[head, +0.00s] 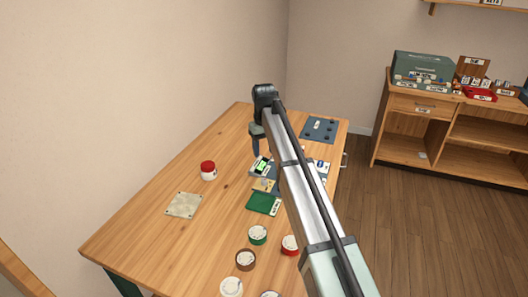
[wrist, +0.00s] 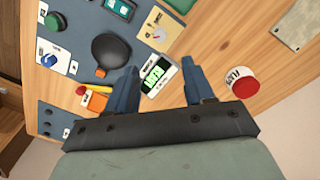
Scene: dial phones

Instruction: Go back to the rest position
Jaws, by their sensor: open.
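My gripper (head: 256,145) hangs above the wooden table (head: 140,225) at the end of my outstretched arm. In the wrist view, my gripper (wrist: 160,70) has its two blue-grey fingers wide apart, with nothing held between them. A small device with a green lit display (wrist: 156,74) shows between the fingers, below them on the table. It also shows just under the gripper in the head view (head: 261,166). The exact height of the fingertips above it is hard to tell. My arm hides part of the table's right side.
A jar with a red lid (head: 208,170) and a pale square plate (head: 184,205) lie to the left. A dark mat (head: 319,129) is at the far end. A shelf (head: 450,130) stands right.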

